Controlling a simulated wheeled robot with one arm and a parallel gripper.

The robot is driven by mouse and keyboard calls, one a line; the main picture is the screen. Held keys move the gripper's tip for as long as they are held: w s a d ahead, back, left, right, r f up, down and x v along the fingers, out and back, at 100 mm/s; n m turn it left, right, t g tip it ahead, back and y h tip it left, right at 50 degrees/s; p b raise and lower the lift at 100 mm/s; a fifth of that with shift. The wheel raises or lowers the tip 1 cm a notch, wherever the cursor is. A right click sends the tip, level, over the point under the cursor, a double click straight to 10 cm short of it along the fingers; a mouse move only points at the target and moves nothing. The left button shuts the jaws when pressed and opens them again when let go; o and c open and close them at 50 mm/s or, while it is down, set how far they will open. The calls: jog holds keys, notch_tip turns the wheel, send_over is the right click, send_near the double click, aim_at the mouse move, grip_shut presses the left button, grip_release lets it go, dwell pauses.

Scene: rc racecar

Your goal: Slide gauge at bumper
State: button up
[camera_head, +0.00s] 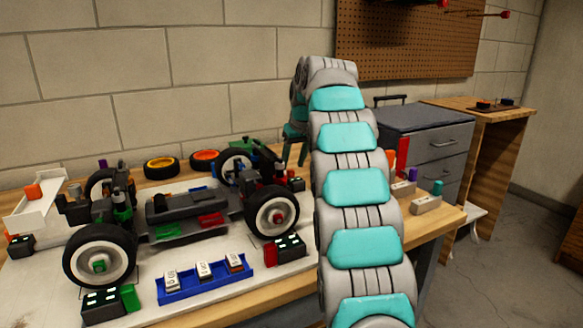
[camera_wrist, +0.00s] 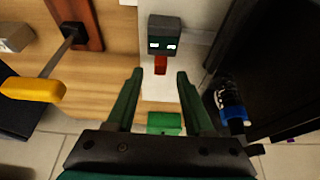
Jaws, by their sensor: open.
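In the wrist view my gripper (camera_wrist: 160,73) is open, with its two dark green fingers apart. Just beyond the fingertips is a dark gauge block (camera_wrist: 164,40) with two lit white windows. A red piece (camera_wrist: 161,64) lies on its near side, in line with the gap between the fingers. A green block (camera_wrist: 164,123) shows between the fingers, nearer the palm; I cannot tell whether it is touched. In the head view the car (camera_head: 185,215) stands on the white board, with similar gauges (camera_head: 103,303) (camera_head: 290,246) (camera_head: 296,181) by its wheels. My arm hides part of the far right side there.
A blue tray (camera_head: 203,280) with several labelled pieces lies in front of the car. Loose tires (camera_head: 161,168) lie behind it. In the wrist view a yellow-handled tool (camera_wrist: 33,89) is at the left, and a dark wheel (camera_wrist: 262,65) is close at the right.

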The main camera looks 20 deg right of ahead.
jog(key=shift+x, duration=1.2)
grip_shut()
dwell(0.6)
